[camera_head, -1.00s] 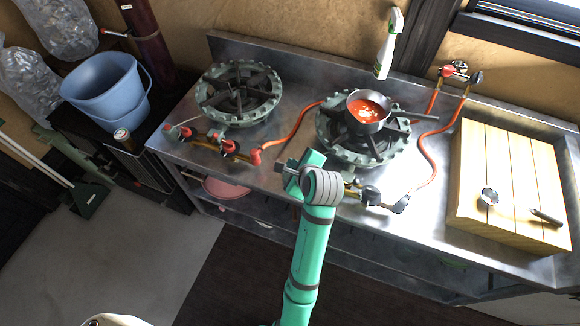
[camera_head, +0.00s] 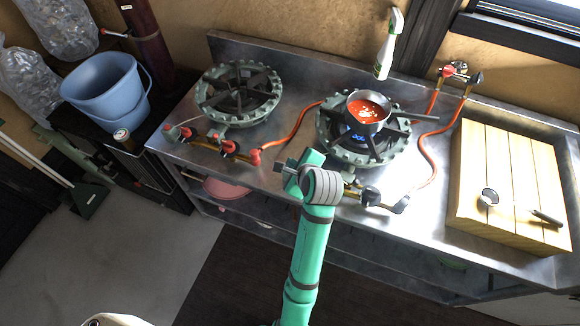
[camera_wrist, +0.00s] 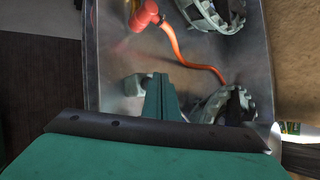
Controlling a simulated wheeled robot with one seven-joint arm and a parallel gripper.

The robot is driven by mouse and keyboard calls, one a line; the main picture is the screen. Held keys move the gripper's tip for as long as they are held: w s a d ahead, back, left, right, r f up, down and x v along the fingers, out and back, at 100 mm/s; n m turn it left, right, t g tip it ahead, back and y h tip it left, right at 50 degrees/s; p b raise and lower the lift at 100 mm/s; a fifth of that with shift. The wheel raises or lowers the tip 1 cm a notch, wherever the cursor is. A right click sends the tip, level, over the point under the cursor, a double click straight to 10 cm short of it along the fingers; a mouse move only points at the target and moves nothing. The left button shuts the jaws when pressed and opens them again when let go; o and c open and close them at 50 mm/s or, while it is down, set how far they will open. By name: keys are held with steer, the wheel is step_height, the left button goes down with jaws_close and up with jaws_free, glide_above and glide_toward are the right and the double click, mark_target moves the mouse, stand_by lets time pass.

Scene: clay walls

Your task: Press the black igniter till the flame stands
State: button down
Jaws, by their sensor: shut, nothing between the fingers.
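The right burner (camera_head: 333,150) is a green cast ring on the steel counter, with a pan (camera_head: 354,121) of red sauce on it. A blue flame (camera_head: 360,139) shows under the pan in the head view. A black knob (camera_head: 370,195) sits on the brass pipe in front of this burner. My gripper (camera_head: 283,166) is shut and empty, low at the burner's front left. In the wrist view its green fingers (camera_wrist: 160,92) point at the counter by a grey block (camera_wrist: 133,86). The black igniter is not clearly seen; my gripper may hide it.
The left burner (camera_head: 222,110) has red knobs (camera_head: 254,157) and no pan. Orange hoses (camera_head: 430,160) run across the counter. A spray bottle (camera_head: 383,56) stands behind the pan. A wooden board (camera_head: 500,160) lies at the right. A blue bucket (camera_head: 100,92) stands at the left.

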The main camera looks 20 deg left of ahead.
steer(key=shift+d+r, duration=0.15)
steer(key=shift+r, duration=1.15)
steer(key=shift+s+r, duration=0.1)
steer(key=shift+r, duration=1.55)
